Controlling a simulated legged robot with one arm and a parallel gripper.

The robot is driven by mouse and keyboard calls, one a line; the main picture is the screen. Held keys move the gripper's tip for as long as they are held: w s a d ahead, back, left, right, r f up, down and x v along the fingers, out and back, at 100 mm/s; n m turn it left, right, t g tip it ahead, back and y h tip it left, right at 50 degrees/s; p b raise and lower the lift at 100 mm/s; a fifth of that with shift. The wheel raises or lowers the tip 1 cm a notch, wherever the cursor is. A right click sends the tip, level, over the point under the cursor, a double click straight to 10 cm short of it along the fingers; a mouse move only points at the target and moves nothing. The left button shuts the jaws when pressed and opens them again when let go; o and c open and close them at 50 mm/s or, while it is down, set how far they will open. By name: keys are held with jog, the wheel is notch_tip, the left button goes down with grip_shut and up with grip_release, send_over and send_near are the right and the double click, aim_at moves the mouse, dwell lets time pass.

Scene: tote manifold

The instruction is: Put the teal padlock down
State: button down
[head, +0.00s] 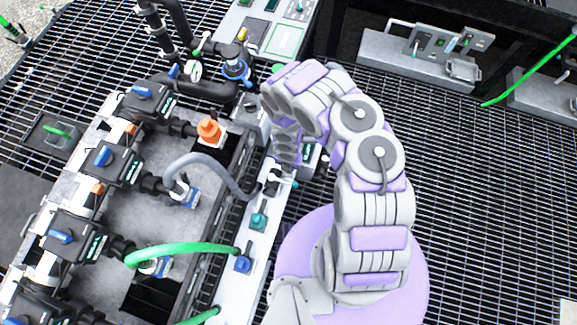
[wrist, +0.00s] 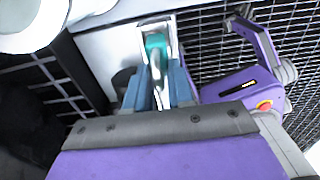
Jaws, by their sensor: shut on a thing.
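The teal padlock (wrist: 156,43) shows in the wrist view just beyond my fingertips, with a pale metal part running back between the fingers. My gripper (wrist: 157,84) has its two blue-grey fingers shut on it. A white surface lies around and below the padlock; I cannot tell whether the padlock touches it. In the head view my gripper (head: 279,178) points down over the pale strip at the right edge of the manifold. The held padlock is mostly hidden there by my arm.
A similar teal fitting (head: 258,218) and a blue fitting (head: 243,263) sit along the pale strip (head: 262,240). A grey hose (head: 212,165), a green hose (head: 180,252) and an orange fitting (head: 209,131) stand to the left. Open grating lies right.

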jog(key=shift+f+b, duration=0.35)
jog(key=shift+b, duration=0.05)
jog(key=shift+f, duration=0.25)
jog(key=c, duration=1)
grip_release()
jog(key=shift+r, duration=0.1)
notch_tip(320, 180, up, 13)
jog(key=p, duration=0.6)
jog(key=shift+r, duration=0.1)
jog(key=shift+w, duration=0.1)
